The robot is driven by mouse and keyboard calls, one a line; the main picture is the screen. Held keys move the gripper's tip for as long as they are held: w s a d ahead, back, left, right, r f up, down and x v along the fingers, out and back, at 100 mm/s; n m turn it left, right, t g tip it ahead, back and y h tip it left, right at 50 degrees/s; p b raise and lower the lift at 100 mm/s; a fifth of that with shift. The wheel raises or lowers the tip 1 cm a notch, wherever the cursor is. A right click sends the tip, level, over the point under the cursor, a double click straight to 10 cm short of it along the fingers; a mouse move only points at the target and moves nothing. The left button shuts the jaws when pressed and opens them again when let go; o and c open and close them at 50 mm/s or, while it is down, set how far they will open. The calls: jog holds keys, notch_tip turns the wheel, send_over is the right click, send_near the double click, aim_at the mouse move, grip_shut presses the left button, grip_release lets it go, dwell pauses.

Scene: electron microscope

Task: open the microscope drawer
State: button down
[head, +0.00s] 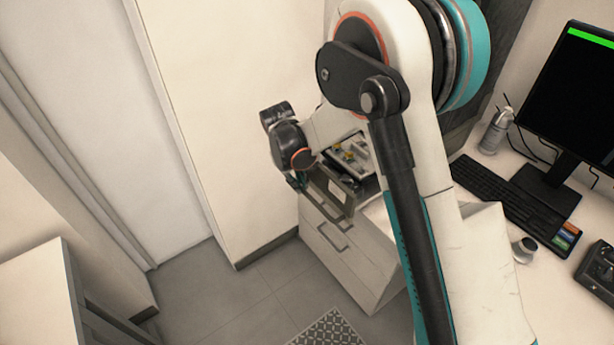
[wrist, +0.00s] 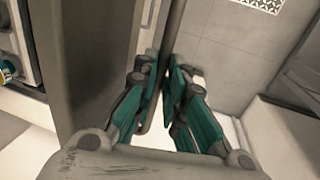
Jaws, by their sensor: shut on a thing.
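The microscope drawer (head: 335,198) shows in the head view left of my arm, with a grey front panel. Some of its inside (head: 352,153), with pale and yellow parts, is visible behind the panel. In the wrist view the front panel (wrist: 95,50) stands at the left, and a thin upright handle bar (wrist: 173,35) runs beside it, with a gap between. My gripper (wrist: 163,72) is shut on the handle, with teal fingers on both sides of the bar. In the head view my gripper (head: 298,180) is at the panel's left edge, and its fingertips are mostly hidden.
A white cabinet (head: 345,258) with handles stands below the drawer. The desk at the right holds a keyboard (head: 503,195), a monitor (head: 570,90) and a bottle (head: 496,130). Tiled floor (head: 215,295) is clear at the lower left. A white wall (head: 215,110) stands behind my gripper.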

jog(key=shift+s+a, duration=0.15)
jog(key=shift+a, duration=0.05)
jog(key=c, duration=1.7)
grip_release()
jog(key=shift+o, duration=0.2)
notch_tip(320, 180, up, 12)
jog(key=s+a, duration=0.1)
jog(key=a, duration=0.1)
jog(key=shift+s, duration=0.15)
jog(key=shift+d+f, duration=0.1)
